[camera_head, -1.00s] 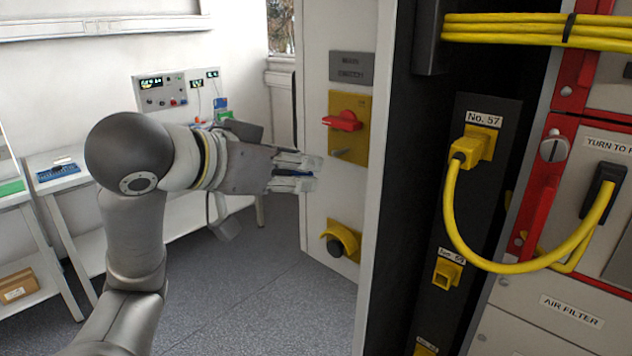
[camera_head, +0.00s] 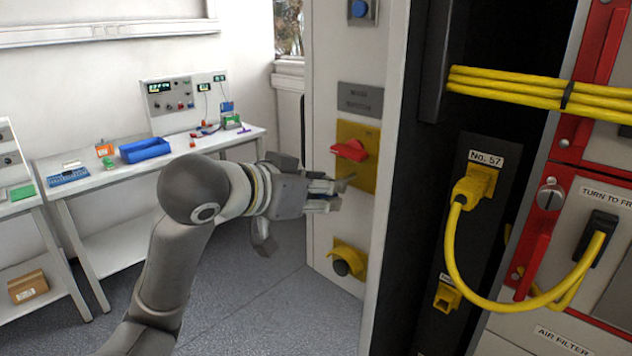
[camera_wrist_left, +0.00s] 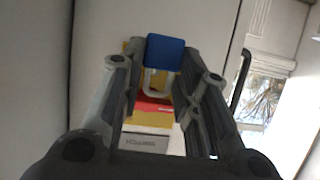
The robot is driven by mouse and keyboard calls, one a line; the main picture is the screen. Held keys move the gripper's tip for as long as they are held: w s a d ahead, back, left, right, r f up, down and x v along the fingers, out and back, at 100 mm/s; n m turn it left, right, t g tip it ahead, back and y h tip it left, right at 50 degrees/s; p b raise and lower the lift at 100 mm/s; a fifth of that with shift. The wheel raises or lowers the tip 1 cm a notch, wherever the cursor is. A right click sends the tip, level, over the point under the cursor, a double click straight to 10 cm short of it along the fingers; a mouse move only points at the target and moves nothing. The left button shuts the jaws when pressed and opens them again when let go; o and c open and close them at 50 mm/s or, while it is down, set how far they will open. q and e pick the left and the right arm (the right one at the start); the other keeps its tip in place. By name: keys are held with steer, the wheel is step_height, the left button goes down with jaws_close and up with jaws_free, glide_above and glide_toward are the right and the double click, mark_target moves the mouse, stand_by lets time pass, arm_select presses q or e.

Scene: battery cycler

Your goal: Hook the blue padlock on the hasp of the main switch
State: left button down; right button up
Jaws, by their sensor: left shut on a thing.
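The main switch has a red handle (camera_head: 350,150) on a yellow plate (camera_head: 369,148), on the pale cabinet panel. A small grey hasp (camera_head: 345,184) sticks out below the handle. My left gripper (camera_head: 335,195) is just left of and slightly below the hasp, close to the panel. In the left wrist view, my left gripper (camera_wrist_left: 170,72) is shut on the blue padlock (camera_wrist_left: 165,50). The padlock's pale shackle (camera_wrist_left: 155,82) points toward the red handle (camera_wrist_left: 152,107) in that picture. I cannot tell whether the shackle touches the hasp. My right gripper is not in view.
A yellow guard with a black knob (camera_head: 348,260) is below the switch. A blue button (camera_head: 358,9) is above it. Yellow cables (camera_head: 500,295) hang in the open rack at the right. A bench (camera_head: 110,190) with small equipment stands at the back left.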

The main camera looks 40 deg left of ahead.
mark_target(354, 186)
arm_select(q)
steer(key=shift+w+d+r+p, duration=0.1)
steer(key=shift+w+p, duration=1)
steer(key=shift+p, duration=0.4)
steer(key=shift+w+d+f, duration=0.1)
steer(key=shift+w+f, duration=0.1)
steer(key=shift+w, duration=1.3)
steer(key=shift+f+b, duration=0.3)
steer(key=shift+f, duration=0.15)
steer(key=shift+w, duration=0.1)
steer(key=c, duration=1)
jaws_free()
